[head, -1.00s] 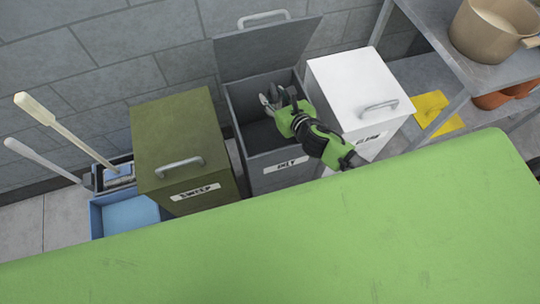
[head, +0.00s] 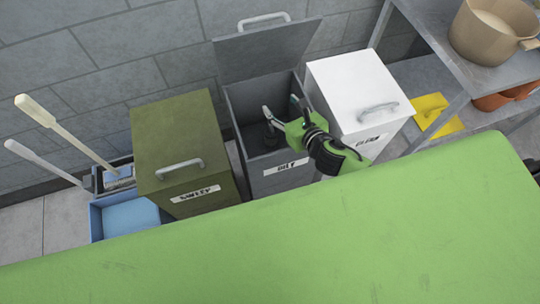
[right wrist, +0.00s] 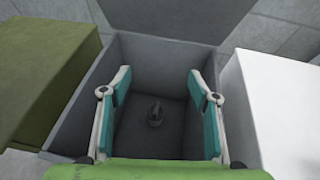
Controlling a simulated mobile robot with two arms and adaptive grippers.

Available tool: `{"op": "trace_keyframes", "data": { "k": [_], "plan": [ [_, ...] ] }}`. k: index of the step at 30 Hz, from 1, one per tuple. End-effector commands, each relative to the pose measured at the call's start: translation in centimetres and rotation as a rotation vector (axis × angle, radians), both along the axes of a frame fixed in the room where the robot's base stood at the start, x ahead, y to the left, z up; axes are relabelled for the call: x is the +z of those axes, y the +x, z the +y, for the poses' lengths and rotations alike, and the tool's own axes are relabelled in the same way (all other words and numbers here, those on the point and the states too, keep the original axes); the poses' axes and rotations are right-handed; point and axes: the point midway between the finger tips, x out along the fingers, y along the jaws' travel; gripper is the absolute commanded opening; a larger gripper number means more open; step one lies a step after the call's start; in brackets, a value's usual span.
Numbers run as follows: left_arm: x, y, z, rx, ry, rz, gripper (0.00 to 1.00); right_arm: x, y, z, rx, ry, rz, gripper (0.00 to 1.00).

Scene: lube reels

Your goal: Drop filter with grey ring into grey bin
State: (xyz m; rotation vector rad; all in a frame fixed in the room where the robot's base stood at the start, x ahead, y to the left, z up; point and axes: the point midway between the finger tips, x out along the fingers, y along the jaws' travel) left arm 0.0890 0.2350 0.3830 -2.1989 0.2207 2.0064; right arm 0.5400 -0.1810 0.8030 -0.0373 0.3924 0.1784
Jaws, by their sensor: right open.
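The grey bin (head: 285,160) stands between the green bin and the white bin with its lid raised against the wall. In the right wrist view I look down into the grey bin (right wrist: 160,55). A small dark grey filter (right wrist: 155,115) is inside it, low near the floor; its ring colour is too small to make out. My left gripper is not in view.
A closed olive green bin (head: 172,125) stands left and a closed white bin (head: 355,90) right. A blue dustpan set (head: 125,215) is at far left. A shelf (head: 440,70) holding a beige pot (head: 492,35) is at right. A green surface (head: 280,245) fills the foreground.

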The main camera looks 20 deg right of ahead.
Motion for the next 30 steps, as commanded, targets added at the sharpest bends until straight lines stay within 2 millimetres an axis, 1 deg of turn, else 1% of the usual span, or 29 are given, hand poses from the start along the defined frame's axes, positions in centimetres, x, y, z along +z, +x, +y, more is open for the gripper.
{"op": "trace_keyframes", "data": {
  "k": [1, 3, 6, 10, 15, 28, 30],
  "plan": [
    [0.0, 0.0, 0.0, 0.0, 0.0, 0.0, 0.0, 0.3, -1.2, -0.2, 0.002, -0.002, 0.002, 0.56],
    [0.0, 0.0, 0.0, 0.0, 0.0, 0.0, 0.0, 0.9, -2.4, -0.5, 0.001, -0.001, 0.001, 0.56],
    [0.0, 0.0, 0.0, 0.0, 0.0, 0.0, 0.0, 1.6, -3.9, -0.7, 0.001, -0.001, 0.001, 0.56],
    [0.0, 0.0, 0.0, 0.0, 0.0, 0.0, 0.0, 2.1, -5.1, -0.9, 0.0, 0.0, 0.0, 0.56],
    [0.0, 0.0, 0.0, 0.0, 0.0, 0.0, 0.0, 2.4, -5.6, -1.0, 0.0, 0.0, -0.001, 0.56],
    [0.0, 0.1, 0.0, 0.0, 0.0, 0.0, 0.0, 2.4, -5.5, -1.0, -0.002, 0.003, 0.0, 0.56],
    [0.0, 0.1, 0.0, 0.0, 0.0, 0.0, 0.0, 2.5, -5.6, -1.1, -0.027, 0.036, 0.009, 0.56]
  ]
}}
